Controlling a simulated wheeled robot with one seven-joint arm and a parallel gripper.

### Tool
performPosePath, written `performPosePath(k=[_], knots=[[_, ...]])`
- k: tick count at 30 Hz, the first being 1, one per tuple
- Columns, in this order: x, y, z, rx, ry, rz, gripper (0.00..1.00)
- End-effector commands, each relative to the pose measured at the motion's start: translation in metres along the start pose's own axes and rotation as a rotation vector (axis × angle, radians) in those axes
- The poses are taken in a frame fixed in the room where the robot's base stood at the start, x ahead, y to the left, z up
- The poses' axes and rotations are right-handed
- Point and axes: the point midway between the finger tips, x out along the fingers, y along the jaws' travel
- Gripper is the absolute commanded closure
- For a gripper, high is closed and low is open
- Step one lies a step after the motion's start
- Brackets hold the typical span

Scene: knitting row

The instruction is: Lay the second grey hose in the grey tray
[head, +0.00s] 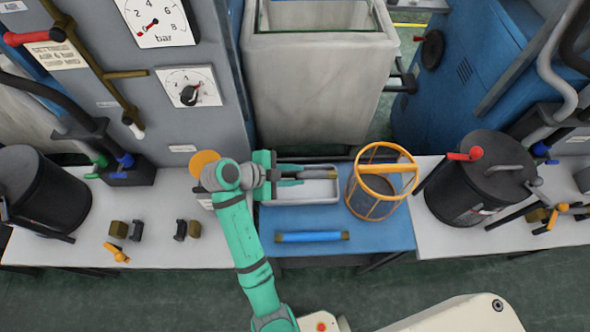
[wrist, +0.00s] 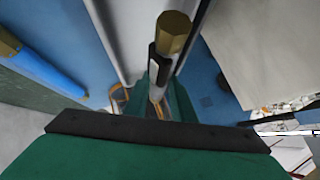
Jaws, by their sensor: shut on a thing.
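My gripper (head: 298,178) is over the grey tray (head: 312,200) on the blue tabletop. In the wrist view its green fingers (wrist: 158,100) are shut on a grey hose (wrist: 156,92) with a brass hex end (wrist: 173,32). The hose lies lengthwise in line with the tray (wrist: 112,35), which shows below it. I cannot tell whether the hose touches the tray floor. The arm and fingers hide much of the tray in the head view, and I cannot make out another grey hose there.
A blue hose (head: 310,237) with brass ends lies in front of the tray. An orange-framed basket (head: 381,182) stands close to the tray's right. Black canisters (head: 484,180) (head: 40,190) stand on the side tables. Small fittings (head: 118,229) lie at left.

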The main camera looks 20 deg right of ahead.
Motion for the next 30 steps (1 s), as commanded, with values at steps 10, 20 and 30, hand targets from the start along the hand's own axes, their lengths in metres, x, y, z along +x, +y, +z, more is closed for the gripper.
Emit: performPosePath(k=[10,20,30], knots=[[0.02,0.013,0.018,-0.003,0.002,0.0,1.0],[0.032,0.021,0.029,-0.001,0.001,0.001,1.0],[0.033,0.021,0.03,-0.001,0.0,0.0,1.0]])
